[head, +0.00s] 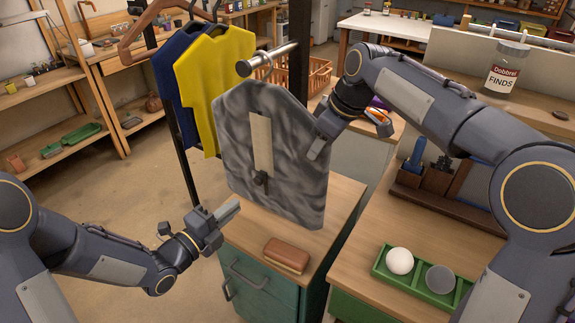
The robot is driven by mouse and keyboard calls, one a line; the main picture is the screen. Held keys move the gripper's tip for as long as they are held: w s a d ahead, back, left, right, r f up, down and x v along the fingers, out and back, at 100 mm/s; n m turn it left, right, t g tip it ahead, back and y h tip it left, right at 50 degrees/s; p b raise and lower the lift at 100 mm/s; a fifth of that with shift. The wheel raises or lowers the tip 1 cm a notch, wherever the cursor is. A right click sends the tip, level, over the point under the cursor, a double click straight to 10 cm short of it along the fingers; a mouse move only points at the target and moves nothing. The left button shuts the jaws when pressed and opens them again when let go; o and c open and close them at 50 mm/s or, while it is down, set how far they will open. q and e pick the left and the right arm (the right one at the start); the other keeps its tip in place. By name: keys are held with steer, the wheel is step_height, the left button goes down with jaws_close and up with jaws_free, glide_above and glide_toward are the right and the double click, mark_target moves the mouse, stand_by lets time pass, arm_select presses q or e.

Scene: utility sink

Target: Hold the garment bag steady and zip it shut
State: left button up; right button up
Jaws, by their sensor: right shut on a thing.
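The grey mottled garment bag (230,130) hangs from a short metal rail. A beige strip (261,140) runs down the middle of its front, with a dark zip pull (261,178) at the strip's lower end. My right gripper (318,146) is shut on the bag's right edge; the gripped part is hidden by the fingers. My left gripper (229,212) is below and left of the zip pull, apart from the bag. Its fingers show side-on, so their opening is unclear.
Yellow (205,85) and blue (172,70) shirts hang left of the bag. A brown wallet-like block (286,256) lies on the cabinet top (340,205) below. A green tray (415,287) with a white ball (400,261) and a grey cup (440,279) stands on the right counter.

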mark_target(261, 179)
arm_select(q)
steer(key=m+g, duration=0.1)
steer(key=m, duration=0.2)
steer(key=shift+d+h, duration=0.2)
steer(key=shift+h, duration=0.2)
jaws_close()
steer(key=m+g, duration=0.1)
steer(key=m, duration=0.2)
steer(key=f+m+g, duration=0.1)
steer(key=m+g, duration=0.1)
steer(key=m, duration=0.1)
steer(key=a+f+m+g, duration=0.1)
steer(key=m, duration=0.2)
steer(key=shift+s+g+h, duration=0.15)
steer(key=shift+g+h, duration=0.15)
steer(key=shift+d, duration=0.1)
steer(key=x, duration=1)
steer(key=w+a+r, duration=0.2)
steer(key=r, duration=0.1)
steer(key=shift+w, duration=0.1)
